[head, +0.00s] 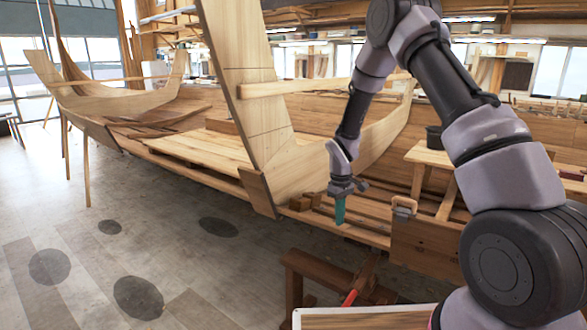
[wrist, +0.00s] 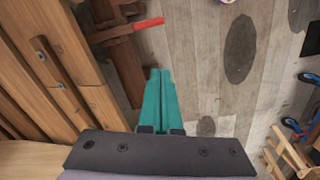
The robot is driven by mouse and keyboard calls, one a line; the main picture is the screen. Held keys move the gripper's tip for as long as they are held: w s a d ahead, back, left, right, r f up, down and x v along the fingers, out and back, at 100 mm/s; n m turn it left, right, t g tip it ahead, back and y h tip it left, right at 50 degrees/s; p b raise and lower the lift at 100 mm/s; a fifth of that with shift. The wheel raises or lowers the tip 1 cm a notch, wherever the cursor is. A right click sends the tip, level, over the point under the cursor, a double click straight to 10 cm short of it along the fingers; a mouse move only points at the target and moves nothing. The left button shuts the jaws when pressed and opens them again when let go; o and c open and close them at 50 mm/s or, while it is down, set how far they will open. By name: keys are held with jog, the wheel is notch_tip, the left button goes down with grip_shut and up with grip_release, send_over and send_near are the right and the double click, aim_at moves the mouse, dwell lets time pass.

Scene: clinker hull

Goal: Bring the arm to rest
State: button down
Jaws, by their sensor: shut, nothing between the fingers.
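My gripper (head: 340,211) hangs from my raised arm and points down beside the wooden boat hull, with its teal fingers together and nothing between them. In the wrist view the teal fingers (wrist: 159,98) lie side by side over the grey plank floor. My arm bends at an elbow high in the head view and reaches down left to the gripper. The gripper's distance from the hull planks behind it is hard to tell.
The wooden boat hull (head: 205,148) fills the middle. A dark wooden trestle (head: 325,272) with a red-handled tool (head: 349,298) stands below my gripper. A board (head: 365,318) is at the bottom edge. A bucket (head: 434,137) stands at right. The floor (head: 75,230) at left is clear.

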jog(key=s+d+r+m+t+y, duration=0.1)
jog(key=s+d+r+m+t, duration=0.15)
jog(key=r, duration=1.05)
jog(key=s+d+r+m+t, duration=0.1)
jog(key=s+d+r+m, duration=0.25)
jog(key=r, duration=0.95)
jog(key=s+d+r+m+t, duration=0.1)
jog(key=s+r+m+t, duration=0.1)
jog(key=s+r, duration=0.5)
jog(key=s+d+r+m+t+y, duration=0.1)
jog(key=s+r, duration=0.5)
jog(key=s, duration=0.8)
jog(key=shift+s+d+r+m+t, duration=0.35)
jog(key=shift+d+m, duration=0.35)
jog(key=shift+m, duration=0.5)
jog(key=shift+w, duration=0.1)
